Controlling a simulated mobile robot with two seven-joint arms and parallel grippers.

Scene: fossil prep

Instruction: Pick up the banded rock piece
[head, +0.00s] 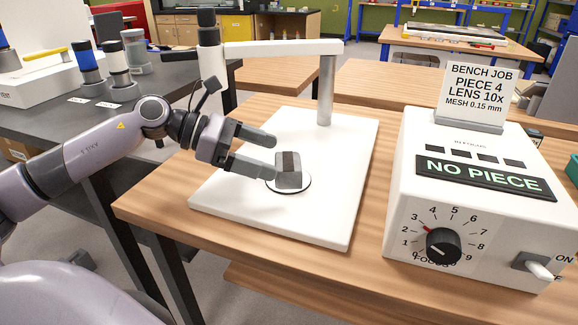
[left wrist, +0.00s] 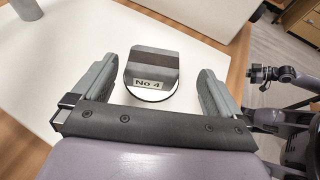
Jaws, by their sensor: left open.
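The banded rock piece (head: 288,170) is a grey block with a dark band across it. It rests on a round white disc (head: 302,187) on the white base of the stand. In the left wrist view the rock (left wrist: 152,66) carries a label reading "No 4". My left gripper (head: 266,155) is open, its fingers pointing toward the rock from the left. In the left wrist view the left gripper (left wrist: 158,90) has one finger on each side of the rock, with gaps on both sides.
The stand's white base (head: 235,195) has a grey post (head: 326,90) and a white arm overhead. A white control box (head: 480,180) with a dial and a "NO PIECE" display stands to the right. A sign (head: 480,90) on it reads "PIECE 4, LENS 10x".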

